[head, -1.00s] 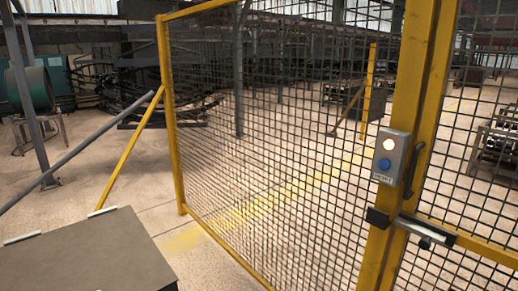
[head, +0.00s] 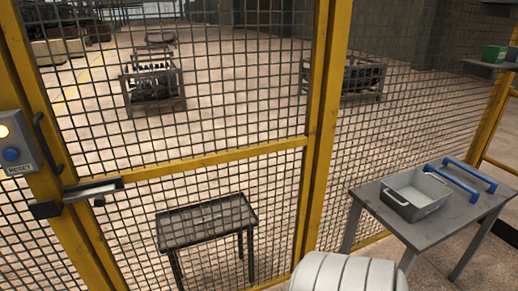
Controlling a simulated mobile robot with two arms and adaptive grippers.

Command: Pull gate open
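The gate (head: 222,158) is a yellow-framed mesh panel in the middle of the head view. It appears closed, in line with the fence. A dark vertical pull handle (head: 47,143) is on its left side. Below the handle, a grey latch bar (head: 92,191) with dark end blocks spans the gate and the left post. A grey control box (head: 14,143) with a lit lamp, a blue button and a RESET label is on that post. Neither gripper shows. A white rounded part, probably mine, is at the bottom centre.
A grey table (head: 454,220) at the right holds a grey tray (head: 411,208) and blue-handled items (head: 468,172). Behind the mesh stand a small dark table (head: 206,221) and metal racks with parts (head: 152,87). A green box (head: 494,54) sits on a shelf at upper right.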

